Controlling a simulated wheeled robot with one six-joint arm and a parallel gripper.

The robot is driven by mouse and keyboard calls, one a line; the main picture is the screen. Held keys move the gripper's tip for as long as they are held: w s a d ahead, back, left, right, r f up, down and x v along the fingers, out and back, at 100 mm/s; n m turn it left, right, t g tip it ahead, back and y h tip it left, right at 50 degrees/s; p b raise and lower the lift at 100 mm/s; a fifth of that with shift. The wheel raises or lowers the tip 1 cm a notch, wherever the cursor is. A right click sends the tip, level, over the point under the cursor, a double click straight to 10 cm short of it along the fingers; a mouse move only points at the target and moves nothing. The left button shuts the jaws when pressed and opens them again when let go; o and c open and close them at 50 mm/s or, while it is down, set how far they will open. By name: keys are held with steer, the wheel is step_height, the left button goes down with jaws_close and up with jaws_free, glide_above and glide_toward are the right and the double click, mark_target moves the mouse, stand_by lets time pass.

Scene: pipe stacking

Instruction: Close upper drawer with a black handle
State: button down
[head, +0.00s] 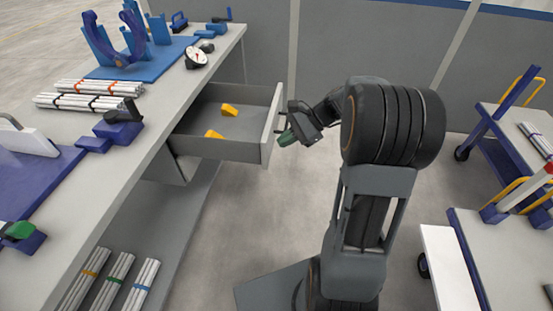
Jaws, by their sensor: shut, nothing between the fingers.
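The upper drawer (215,149) is pulled out from under the workbench, to the left of my arm. Its inside shows, with two yellow pieces in it: one (229,111) farther back and one (213,134) by the near wall. A black handle (288,121) is on the drawer's front panel (272,127). My gripper (287,137) is shut and empty, right at the outer side of the front panel by the handle. I cannot tell whether it touches the panel or the handle.
The workbench top (165,140) on the left carries pipe bundles (90,94), a blue fixture (130,60) and tools. Lower shelf pipes (110,280) lie below. Carts (510,150) stand at the right. The floor (235,230) between bench and arm is clear.

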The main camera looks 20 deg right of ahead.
steer(key=w+d+f+m+t+y+b, duration=0.3)
steer(key=w+d+f+m+b, duration=0.1)
steer(key=d+f, duration=0.35)
steer(key=m+t+y+b, duration=0.2)
steer(key=m+t+b, duration=0.2)
steer(key=m, duration=0.1)
glide_toward(270, 140)
steer(key=b+x, duration=0.1)
steer(key=x, duration=0.1)
steer(key=b+x, duration=0.1)
steer(key=x, duration=0.1)
steer(key=f+b+x, duration=0.1)
steer(key=b+x, duration=0.1)
steer(key=shift+w+f, duration=0.1)
steer(key=shift+w, duration=0.3)
steer(key=shift+w+a, duration=0.3)
steer(key=shift+a, duration=0.2)
